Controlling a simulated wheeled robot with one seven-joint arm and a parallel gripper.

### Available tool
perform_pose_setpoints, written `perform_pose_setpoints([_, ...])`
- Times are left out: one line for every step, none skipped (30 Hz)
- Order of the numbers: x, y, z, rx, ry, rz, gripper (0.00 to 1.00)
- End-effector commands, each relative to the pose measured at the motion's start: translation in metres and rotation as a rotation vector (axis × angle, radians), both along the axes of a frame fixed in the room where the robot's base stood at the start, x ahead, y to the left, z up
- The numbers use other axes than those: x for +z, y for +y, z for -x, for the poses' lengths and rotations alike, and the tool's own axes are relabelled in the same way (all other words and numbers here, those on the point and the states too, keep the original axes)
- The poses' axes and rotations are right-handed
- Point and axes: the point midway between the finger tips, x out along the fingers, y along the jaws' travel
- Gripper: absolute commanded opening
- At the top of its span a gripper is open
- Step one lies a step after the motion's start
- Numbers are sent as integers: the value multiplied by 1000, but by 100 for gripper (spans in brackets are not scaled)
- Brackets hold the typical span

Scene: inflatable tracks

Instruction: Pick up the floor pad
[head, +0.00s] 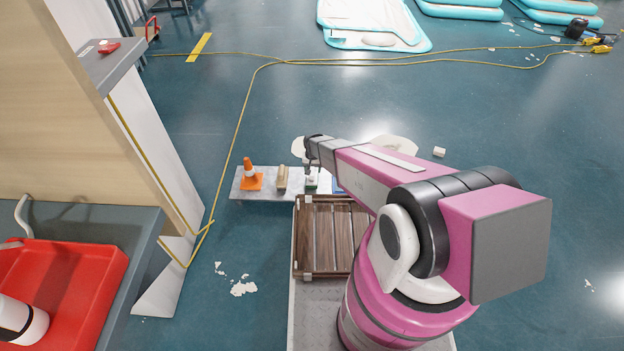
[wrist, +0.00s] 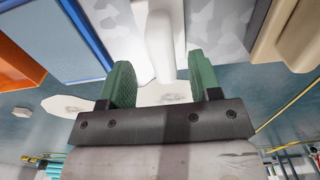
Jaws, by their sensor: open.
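A white piece with a rounded, bar-like handle (wrist: 160,42) is in the wrist view, at the top middle between my fingers; I take it to be the floor pad. In the head view a small white-and-green part of it (head: 311,185) shows beneath my gripper; the rest is hidden. My gripper (head: 311,168) points down over the metal shelf. In the wrist view my gripper's green fingers (wrist: 160,82) are apart, one on each side of the handle. I cannot tell whether they touch it.
An orange cone (head: 249,176) and a beige block (head: 282,177) stand on the metal shelf (head: 240,194), left of my gripper. Blue (wrist: 60,40) and orange (wrist: 18,65) items lie on the other side. A wooden crate (head: 325,235) is nearer me. Yellow cable crosses the floor.

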Motion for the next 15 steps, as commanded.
perform_pose_setpoints([-9, 2, -2, 0, 1, 0, 57])
perform_pose_setpoints([-13, 2, -2, 0, 1, 0, 57])
perform_pose_setpoints([-19, 3, -3, 1, 2, 1, 57])
perform_pose_setpoints([-24, 4, -3, 1, 2, 1, 57])
perform_pose_setpoints([-28, 4, -3, 0, 2, 1, 57])
perform_pose_setpoints([-33, 4, -3, 0, 2, 1, 57])
perform_pose_setpoints([-36, 4, -3, 0, 2, 0, 57])
perform_pose_setpoints([-38, 4, -3, 0, 1, 0, 57])
perform_pose_setpoints([-41, 3, -2, 0, 1, 0, 57])
perform_pose_setpoints([-41, 3, -2, 0, 0, 0, 57])
perform_pose_setpoints([-42, 3, -2, 0, 0, 0, 57])
perform_pose_setpoints([-42, 3, -2, 0, 0, 0, 57])
perform_pose_setpoints([-41, 3, -2, 0, 0, 0, 57])
perform_pose_setpoints([-41, 3, -1, 0, 0, 0, 57])
perform_pose_setpoints([-41, 3, -1, 0, 0, 0, 57])
